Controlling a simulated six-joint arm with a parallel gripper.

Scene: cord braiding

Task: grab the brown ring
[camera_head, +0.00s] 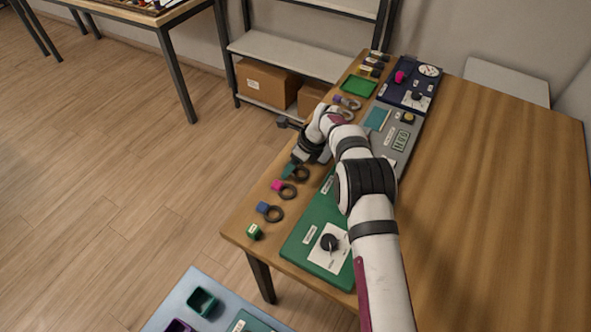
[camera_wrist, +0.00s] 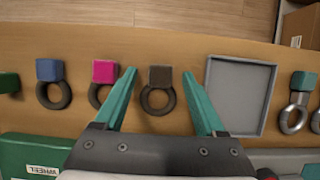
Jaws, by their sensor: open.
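The brown ring (camera_wrist: 158,100) lies on the wooden table in the wrist view, dark and round with a brown block (camera_wrist: 160,76) at its far side. My gripper (camera_wrist: 159,74) is open, its two teal fingers on either side of the brown block and ring, with gaps on both sides. The left finger is close to the ring with the pink block (camera_wrist: 104,71). In the head view my gripper (camera_head: 291,169) is low near the table's left edge, by a dark ring (camera_head: 300,174). The brown block is not clear there.
A blue-block ring (camera_wrist: 52,94) and a green block (camera_wrist: 9,82) lie left in the wrist view. A grey tray (camera_wrist: 272,100) and a silver ring with a teal block (camera_wrist: 303,82) lie right. A green board (camera_head: 316,232) lies beside the row.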

